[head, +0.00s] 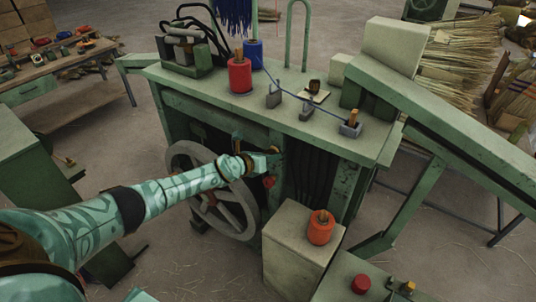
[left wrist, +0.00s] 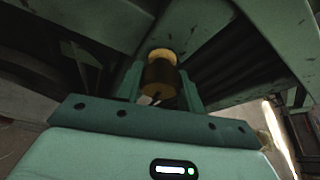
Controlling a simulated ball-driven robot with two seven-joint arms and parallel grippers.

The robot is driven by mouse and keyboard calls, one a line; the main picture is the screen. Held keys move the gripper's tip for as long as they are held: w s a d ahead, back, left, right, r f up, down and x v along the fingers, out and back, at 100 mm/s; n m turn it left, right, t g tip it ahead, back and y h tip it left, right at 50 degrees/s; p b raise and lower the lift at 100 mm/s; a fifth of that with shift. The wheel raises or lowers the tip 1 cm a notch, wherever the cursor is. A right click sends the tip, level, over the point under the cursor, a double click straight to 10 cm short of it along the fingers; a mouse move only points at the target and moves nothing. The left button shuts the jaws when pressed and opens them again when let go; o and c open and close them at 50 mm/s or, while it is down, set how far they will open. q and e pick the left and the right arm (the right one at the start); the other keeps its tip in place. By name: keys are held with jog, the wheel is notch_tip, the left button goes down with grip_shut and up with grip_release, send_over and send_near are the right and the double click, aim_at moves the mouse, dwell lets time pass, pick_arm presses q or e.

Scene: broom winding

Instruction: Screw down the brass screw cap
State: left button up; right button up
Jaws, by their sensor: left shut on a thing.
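The brass screw cap (left wrist: 161,78) is a short round piece, brass at its far rim and darker on its near side. In the left wrist view it sits between the two green fingers of my left gripper (left wrist: 160,92), under the green machine's tabletop. The fingers are shut on its sides. In the head view my left gripper (head: 274,160) reaches the front of the green machine (head: 300,100), just right of the grey wheel. The cap is hidden there behind the gripper. I cannot tell how far it is screwed down. My right gripper is not in view.
A grey spoked wheel (head: 215,200) is close beside my left forearm. A pale box (head: 296,247) with an orange spool (head: 320,229) stands below the gripper. Red (head: 239,76) and blue (head: 253,55) spools stand on the tabletop. A sloping green chute (head: 450,115) is at the right.

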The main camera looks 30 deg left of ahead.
pick_arm(q)
jog(key=shift+s+f, duration=0.1)
jog(key=shift+f, duration=0.1)
jog(key=o, duration=1)
jog(key=shift+r, duration=0.1)
jog(key=shift+s+r, duration=0.15)
jog(key=shift+r, duration=0.05)
jog(key=p+v, duration=0.6)
jog(key=v, duration=0.9)
jog(key=shift+s+a, duration=0.1)
jog(key=shift+s, duration=0.3)
